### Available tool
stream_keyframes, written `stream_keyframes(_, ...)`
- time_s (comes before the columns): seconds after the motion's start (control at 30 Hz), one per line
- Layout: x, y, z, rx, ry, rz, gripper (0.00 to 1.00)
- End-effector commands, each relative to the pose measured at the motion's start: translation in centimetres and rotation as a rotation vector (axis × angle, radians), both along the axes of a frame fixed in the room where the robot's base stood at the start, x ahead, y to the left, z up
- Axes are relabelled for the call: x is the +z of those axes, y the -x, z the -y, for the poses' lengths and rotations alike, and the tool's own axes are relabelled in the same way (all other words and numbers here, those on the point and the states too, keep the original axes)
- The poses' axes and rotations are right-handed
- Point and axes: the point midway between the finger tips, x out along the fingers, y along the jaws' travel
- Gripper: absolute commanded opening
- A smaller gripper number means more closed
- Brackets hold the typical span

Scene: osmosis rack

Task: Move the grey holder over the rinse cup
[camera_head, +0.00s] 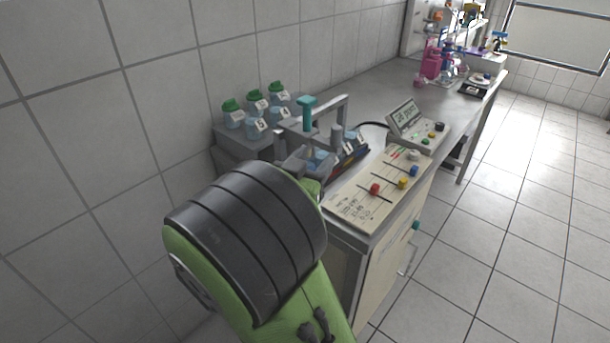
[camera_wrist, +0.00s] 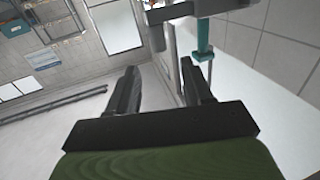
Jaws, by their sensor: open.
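A grey upright piece (camera_head: 336,138), apparently the grey holder, stands at the rack on the bench, right of a teal-topped holder (camera_head: 306,112). A grey frame (camera_head: 345,108) rises beside them. Several small labelled cups (camera_head: 349,143) sit in the rack; which one is the rinse cup I cannot tell. In the wrist view my gripper (camera_wrist: 160,82) has its two dark fingers apart, with nothing held between them. The teal holder (camera_wrist: 204,45) hangs under a grey bar (camera_wrist: 225,8), just beyond the right finger. My arm hides part of the rack in the head view.
Several green-lidded jars (camera_head: 257,106) stand on a grey block against the wall. A control panel (camera_head: 377,190) with coloured knobs and a small display (camera_head: 404,116) lie right of the rack. Bottles stand at the bench's far end. The floor to the right is clear.

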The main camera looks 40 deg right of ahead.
Motion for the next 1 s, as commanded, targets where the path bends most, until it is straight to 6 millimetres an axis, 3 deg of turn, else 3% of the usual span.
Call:
stream_keyframes(0.1,-0.2,0.6,-2.1,0.006,0.0,0.001,0.5)
stream_keyframes(0.4,0.0,1.3,-3.9,0.001,0.003,0.001,0.5)
stream_keyframes(1.0,0.0,1.6,-4.2,-0.004,-0.001,0.0,0.5)
